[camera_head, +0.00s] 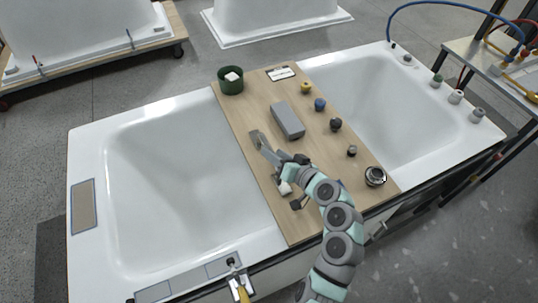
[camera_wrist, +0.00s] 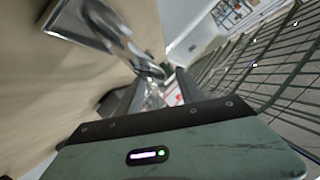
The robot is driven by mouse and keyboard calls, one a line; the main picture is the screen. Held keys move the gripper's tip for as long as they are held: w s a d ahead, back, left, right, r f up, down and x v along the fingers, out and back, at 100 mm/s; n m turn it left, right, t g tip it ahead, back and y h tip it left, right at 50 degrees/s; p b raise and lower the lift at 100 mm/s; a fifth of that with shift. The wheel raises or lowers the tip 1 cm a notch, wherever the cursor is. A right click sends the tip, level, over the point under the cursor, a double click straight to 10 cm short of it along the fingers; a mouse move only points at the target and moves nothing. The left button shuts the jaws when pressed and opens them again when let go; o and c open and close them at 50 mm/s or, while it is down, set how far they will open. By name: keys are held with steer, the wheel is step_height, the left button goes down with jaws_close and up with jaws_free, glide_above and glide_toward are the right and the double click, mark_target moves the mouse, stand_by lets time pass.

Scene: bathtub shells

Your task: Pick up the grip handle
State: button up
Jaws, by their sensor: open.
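A shiny metal piece, which looks like the grip handle (camera_head: 257,138), lies on the wooden board left of the grey block. In the wrist view, a bright metal handle-like piece (camera_wrist: 95,22) stretches from the upper left towards the middle, with its near end close to my fingers. My gripper (camera_head: 277,166) is low over the board, at the near end of the metal piece. In the wrist view, my gripper (camera_wrist: 157,88) shows dark fingers apart, with nothing clearly held. Whether they touch the metal is hard to tell. My wrist partly hides this area.
The board (camera_head: 240,112) bridges two white tubs. It carries a grey block (camera_head: 288,120), a green cup (camera_head: 231,82), several small knobs such as a blue one (camera_head: 320,104), and a round metal part (camera_head: 375,176). A small white piece (camera_head: 285,188) shows beside my wrist.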

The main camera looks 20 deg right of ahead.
mark_target(270, 148)
steer(key=x, duration=0.3)
steer(key=shift+w, duration=0.15)
jaws_close()
stand_by(1.2)
